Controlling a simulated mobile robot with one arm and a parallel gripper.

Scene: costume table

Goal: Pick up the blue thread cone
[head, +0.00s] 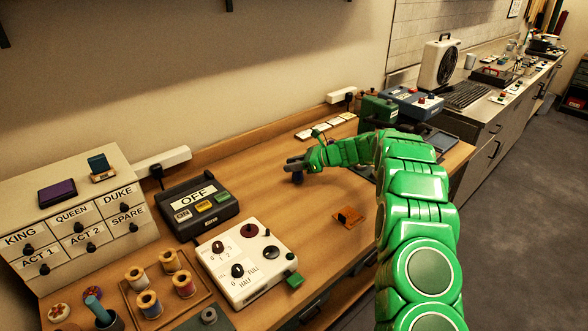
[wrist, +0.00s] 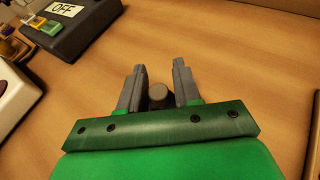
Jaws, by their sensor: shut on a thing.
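The blue thread cone (head: 297,178) shows as a small dark blue shape under my gripper (head: 293,163), over the middle of the wooden table. Most of it is hidden by the fingers. In the wrist view, my gripper (wrist: 160,88) has its two grey fingers on either side of the cone's round, grey-brown top (wrist: 158,92). My gripper is shut on it. I cannot tell whether the cone touches the table.
An OFF switch box (head: 197,203) and a white dial panel (head: 245,262) stand left of my gripper. A tray of thread spools (head: 205,302) is at front left. An orange plate with a black knob (head: 347,217) lies nearby. Green and blue boxes stand behind my arm.

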